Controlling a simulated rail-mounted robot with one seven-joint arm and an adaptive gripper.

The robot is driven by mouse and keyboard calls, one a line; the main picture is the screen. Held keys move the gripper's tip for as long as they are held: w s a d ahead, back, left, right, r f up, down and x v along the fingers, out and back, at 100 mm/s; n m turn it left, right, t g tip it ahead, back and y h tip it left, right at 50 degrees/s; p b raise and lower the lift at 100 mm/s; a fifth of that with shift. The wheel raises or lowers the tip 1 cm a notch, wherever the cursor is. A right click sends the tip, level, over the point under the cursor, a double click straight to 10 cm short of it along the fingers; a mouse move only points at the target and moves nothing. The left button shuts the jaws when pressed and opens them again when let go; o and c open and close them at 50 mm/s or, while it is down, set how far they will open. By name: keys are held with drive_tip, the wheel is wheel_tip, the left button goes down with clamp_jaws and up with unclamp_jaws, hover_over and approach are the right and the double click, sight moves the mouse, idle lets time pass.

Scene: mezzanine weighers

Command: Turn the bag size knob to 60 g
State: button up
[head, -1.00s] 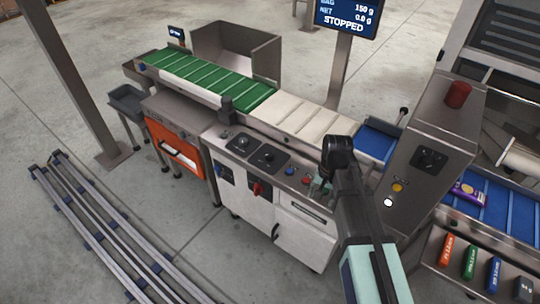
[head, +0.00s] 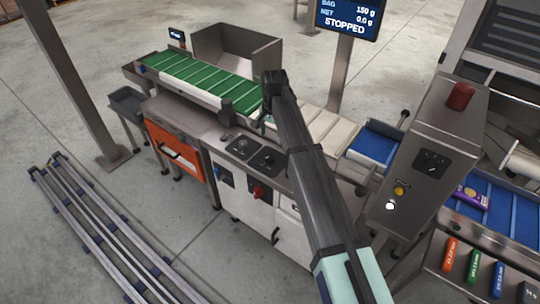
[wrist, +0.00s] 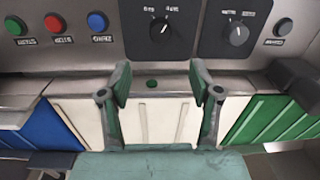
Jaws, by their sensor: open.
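Two dark knobs sit on black plates on the control panel. One knob (head: 241,146) also shows in the wrist view (wrist: 238,34), the other knob (head: 267,158) also in the wrist view (wrist: 160,27). Their labels are too small to read, so I cannot tell which is bag size. The display (head: 348,17) reads bag 150 g, net 0.0 g, STOPPED. My gripper (wrist: 160,83) is open and empty, its fingers apart over the white belt section, with the knobs beyond the fingertips. In the head view my arm largely hides it.
Green (wrist: 16,25), red (wrist: 54,23) and blue (wrist: 96,21) buttons line the panel beside the knobs; a dark button (wrist: 283,26) is on the other side. The green belt (head: 205,78) lies behind. A steel cabinet (head: 437,135) with another dark knob (head: 431,162) stands right.

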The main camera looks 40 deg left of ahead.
sight(270, 156)
drive_tip(key=f, duration=0.7)
drive_tip(key=f+p, duration=0.1)
drive_tip(key=f, duration=0.3)
drive_tip(key=shift+a+f, duration=0.25)
drive_tip(key=shift+f, duration=0.05)
drive_tip(key=c, duration=1.1)
